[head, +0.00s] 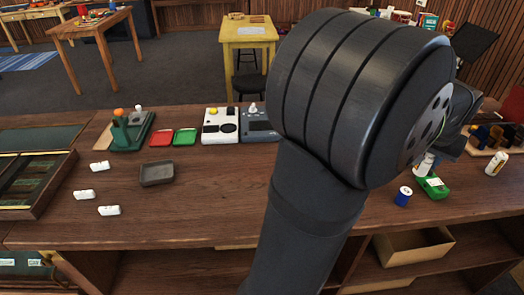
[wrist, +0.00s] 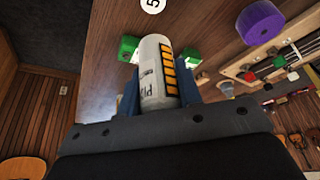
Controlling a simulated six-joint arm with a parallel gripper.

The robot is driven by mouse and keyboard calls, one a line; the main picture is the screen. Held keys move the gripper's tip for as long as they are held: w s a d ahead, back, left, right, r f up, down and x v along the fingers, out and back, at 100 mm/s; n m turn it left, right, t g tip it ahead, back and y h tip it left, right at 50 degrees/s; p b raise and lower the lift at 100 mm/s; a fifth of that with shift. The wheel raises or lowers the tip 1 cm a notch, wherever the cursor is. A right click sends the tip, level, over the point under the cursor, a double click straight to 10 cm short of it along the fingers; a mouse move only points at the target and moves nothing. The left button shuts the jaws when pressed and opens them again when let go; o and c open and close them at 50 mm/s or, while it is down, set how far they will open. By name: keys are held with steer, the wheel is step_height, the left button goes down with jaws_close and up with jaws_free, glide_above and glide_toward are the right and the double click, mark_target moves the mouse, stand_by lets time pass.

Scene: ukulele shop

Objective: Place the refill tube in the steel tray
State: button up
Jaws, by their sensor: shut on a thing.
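The refill tube (wrist: 156,75) is a white cylinder with a dark print and a row of orange blocks. In the wrist view my gripper (wrist: 160,92) is shut on it, with a blue finger on either side. In the head view my arm hides most of the gripper, and a white piece (head: 425,164), probably the tube, shows above a green block (head: 433,187). The steel tray (head: 157,174) is a small dark grey rectangular tray on the counter, left of my arm. It looks empty and stands well apart from the gripper.
Near the tray are several white blocks (head: 109,210), red (head: 161,138) and green (head: 185,137) dishes, and a white device (head: 220,126). A blue spool (head: 403,196) and a white bottle (head: 497,162) stand at right. The counter between tray and arm is clear.

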steer(key=w+a+n+t+y, duration=0.1)
steer(key=w+a+n, duration=0.4)
steer(key=w+a, duration=0.8)
steer(key=n+g+y, duration=0.1)
steer(key=n+y, duration=0.4)
steer(key=n, duration=0.8)
glide_above(154, 170)
steer(key=s+d, duration=0.2)
steer(key=f, duration=0.6)
steer(key=shift+w, duration=0.2)
steer(key=shift+a+f, duration=0.3)
steer(key=shift+f, duration=1.85)
